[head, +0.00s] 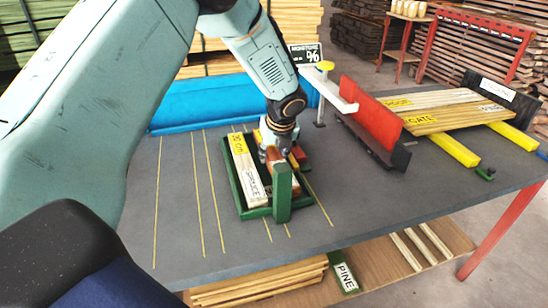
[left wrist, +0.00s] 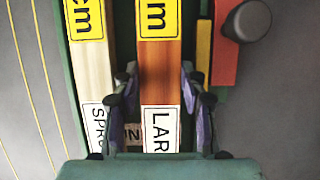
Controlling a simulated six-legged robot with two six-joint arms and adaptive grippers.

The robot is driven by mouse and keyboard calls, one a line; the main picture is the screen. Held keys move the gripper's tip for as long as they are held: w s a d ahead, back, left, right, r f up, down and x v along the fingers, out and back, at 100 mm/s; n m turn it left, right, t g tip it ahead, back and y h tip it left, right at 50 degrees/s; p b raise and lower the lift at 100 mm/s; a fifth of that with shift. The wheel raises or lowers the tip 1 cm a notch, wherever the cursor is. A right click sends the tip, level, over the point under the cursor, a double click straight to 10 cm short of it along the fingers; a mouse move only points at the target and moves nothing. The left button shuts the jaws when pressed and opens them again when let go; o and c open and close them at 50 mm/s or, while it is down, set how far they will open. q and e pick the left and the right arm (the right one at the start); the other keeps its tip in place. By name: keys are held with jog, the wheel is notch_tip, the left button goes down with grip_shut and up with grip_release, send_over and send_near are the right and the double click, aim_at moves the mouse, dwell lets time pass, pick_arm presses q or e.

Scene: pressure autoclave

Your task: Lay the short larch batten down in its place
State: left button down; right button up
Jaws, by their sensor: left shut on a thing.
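The larch batten (left wrist: 160,66) is reddish-brown, with a yellow "cm" label and a white label reading "LAR". My left gripper (left wrist: 161,100) is shut on it, one finger on each side. In the head view the left gripper (head: 275,150) points down over the green tray (head: 256,213), and it and a green post (head: 283,195) mostly hide the batten. The pale spruce batten (head: 245,165) lies in the tray, parallel to the larch on its left; a narrow gap between them shows in the left wrist view. I cannot tell whether the larch touches the tray floor. The right gripper is not in view.
A red fence (head: 373,108) with a dark base and a white arm (head: 332,92) stands right of the tray. Pale boards (head: 440,108) lie on yellow bars (head: 452,147) at the right. The grey tabletop left of the tray is clear.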

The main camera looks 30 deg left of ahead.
pick_arm(q)
jog(key=shift+d+f, duration=0.1)
jog(key=shift+f, duration=0.1)
jog(key=shift+w, duration=0.1)
jog(key=c, duration=1.2)
grip_release()
jog(key=shift+f, duration=0.15)
jog(key=shift+o, duration=0.8)
jog(key=shift+w+f, duration=0.1)
jog(key=shift+r, duration=0.2)
jog(key=shift+r, duration=0.3)
jog(key=p+v, duration=0.3)
jog(key=v, duration=0.8)
jog(key=shift+r, duration=0.15)
